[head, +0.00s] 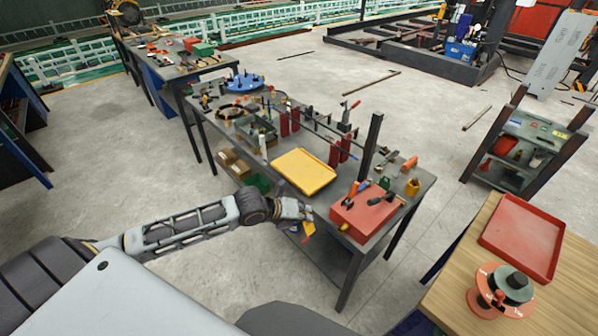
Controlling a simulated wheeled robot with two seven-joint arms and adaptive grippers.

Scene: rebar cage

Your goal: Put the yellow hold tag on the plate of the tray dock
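My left gripper (303,216) reaches in from the left at the near edge of the dark workbench. A small yellow-orange piece, which looks like the hold tag (308,229), hangs at its fingertips. The fingers appear shut on it, in front of the bench edge and left of the red box. A yellow tray (303,171) lies flat on the bench, beyond the gripper. A red tray (522,236) lies on the wooden table at the right. I cannot make out which part is the tray dock's plate. My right gripper is not in view.
The workbench (421,180) holds a red box (366,213) with tools on it, an upright dark post (371,147) and several red-handled tools. A red and black spool (500,290) stands on the wooden table (447,290). Open concrete floor lies between the bench and that table.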

